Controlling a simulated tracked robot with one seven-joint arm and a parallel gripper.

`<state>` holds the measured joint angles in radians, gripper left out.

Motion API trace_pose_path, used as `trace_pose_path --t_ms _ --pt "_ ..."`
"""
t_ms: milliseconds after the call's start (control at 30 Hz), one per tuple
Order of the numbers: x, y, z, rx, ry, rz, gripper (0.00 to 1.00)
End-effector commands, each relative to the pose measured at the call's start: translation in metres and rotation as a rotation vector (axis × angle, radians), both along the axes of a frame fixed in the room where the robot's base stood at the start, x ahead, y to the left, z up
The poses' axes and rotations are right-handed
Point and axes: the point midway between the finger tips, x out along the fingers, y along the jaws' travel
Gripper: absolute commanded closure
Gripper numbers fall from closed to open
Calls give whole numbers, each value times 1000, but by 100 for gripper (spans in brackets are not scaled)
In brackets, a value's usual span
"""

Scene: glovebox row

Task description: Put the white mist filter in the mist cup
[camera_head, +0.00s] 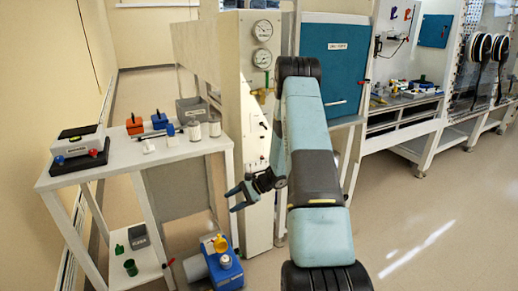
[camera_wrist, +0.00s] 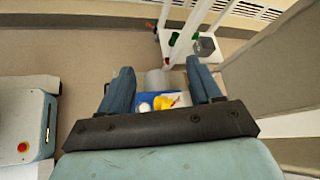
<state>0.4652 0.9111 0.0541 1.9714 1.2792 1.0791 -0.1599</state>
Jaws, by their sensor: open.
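Two white cylinders (camera_head: 195,131) stand near the right end of the white bench; I cannot tell whether either is the white mist filter. A blue pump (camera_head: 228,276) with a grey motor stands on the floor, with a yellow part (camera_head: 221,244) and a pale round fitting (camera_head: 225,261) on top. I cannot tell which part is the mist cup. My gripper (camera_head: 233,198) is open and empty, above the pump and right of the bench.
The bench (camera_head: 90,176) also holds a scale (camera_head: 78,143), orange and blue blocks and a grey bin (camera_head: 190,110). Its lower shelf holds a green cup (camera_head: 130,267) and a dark grey box (camera_head: 138,237). A gauge panel (camera_head: 259,120) stands behind my arm. Floor at right is clear.

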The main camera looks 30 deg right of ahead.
Motion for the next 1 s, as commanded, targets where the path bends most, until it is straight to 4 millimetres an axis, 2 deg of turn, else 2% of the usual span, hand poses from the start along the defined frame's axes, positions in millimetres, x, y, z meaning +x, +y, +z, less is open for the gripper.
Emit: trace_pose_path --t_ms 33,100,400,700,1000 --pt "-1 5 20 -25 -23 37 36" --pt "-5 10 43 -59 -47 86 36" --pt "-34 35 136 -215 -156 292 36" --pt "-77 55 216 -387 -266 477 36" --pt "-130 69 283 -574 -381 641 36"
